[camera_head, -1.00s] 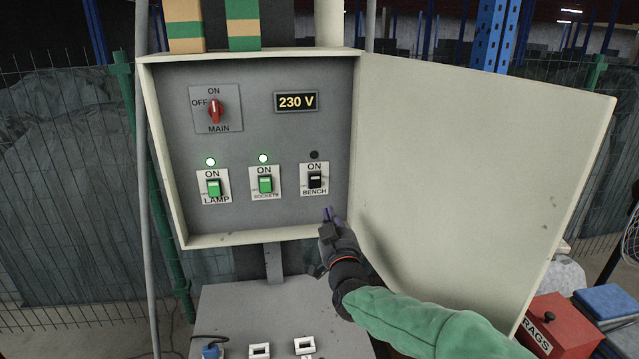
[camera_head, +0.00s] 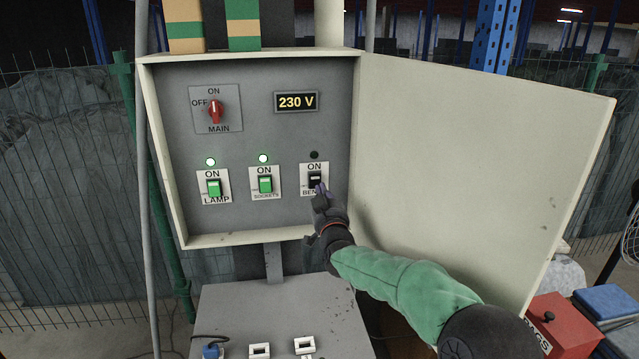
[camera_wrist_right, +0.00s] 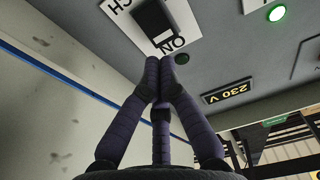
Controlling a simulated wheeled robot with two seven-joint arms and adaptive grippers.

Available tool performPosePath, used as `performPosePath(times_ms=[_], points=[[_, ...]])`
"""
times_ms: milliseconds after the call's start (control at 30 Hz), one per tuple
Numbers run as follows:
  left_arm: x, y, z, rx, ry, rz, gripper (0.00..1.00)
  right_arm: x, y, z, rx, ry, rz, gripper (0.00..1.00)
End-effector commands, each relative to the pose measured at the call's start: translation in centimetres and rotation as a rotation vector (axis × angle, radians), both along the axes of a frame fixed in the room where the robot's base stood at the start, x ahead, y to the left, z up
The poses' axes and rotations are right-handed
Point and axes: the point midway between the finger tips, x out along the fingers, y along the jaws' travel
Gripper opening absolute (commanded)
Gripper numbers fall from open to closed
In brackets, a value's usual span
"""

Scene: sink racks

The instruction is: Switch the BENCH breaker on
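The BENCH breaker (camera_head: 315,179) is a black rocker on a white plate at the lower right of the grey panel. The lamp above it (camera_head: 314,154) is dark. In the right wrist view the black rocker (camera_wrist_right: 155,20) shows upside down, just beyond my fingertips. My right gripper (camera_head: 322,192) is at the lower edge of the BENCH plate and covers part of its label. In the wrist view its fingers (camera_wrist_right: 160,62) are closed together with nothing between them. Whether they touch the rocker I cannot tell. My left gripper is not in view.
The LAMP breaker (camera_head: 213,188) and SOCKETS breaker (camera_head: 265,184) are green with lit lamps. The red MAIN switch (camera_head: 215,111) and the 230 V display (camera_head: 296,102) sit above. The open cabinet door (camera_head: 470,170) stands to the right of my arm.

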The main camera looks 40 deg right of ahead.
Motion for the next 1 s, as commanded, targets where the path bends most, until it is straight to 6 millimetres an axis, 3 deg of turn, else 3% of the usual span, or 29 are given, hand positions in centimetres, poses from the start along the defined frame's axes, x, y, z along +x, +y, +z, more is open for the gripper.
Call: performPosePath(times_ms=[367, 833, 1000], points=[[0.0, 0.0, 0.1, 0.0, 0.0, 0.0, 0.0, 3.3, -2.0, 0.5, 0.0, 0.0, 0.0, 0.0], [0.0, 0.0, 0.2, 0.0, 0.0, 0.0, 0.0, 3.6, -2.2, 0.6, 0.0, 0.0, 0.0, 0.0], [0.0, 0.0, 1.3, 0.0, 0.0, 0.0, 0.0, 3.9, -2.4, 1.1, 0.015, 0.025, -0.001, 0.0]])
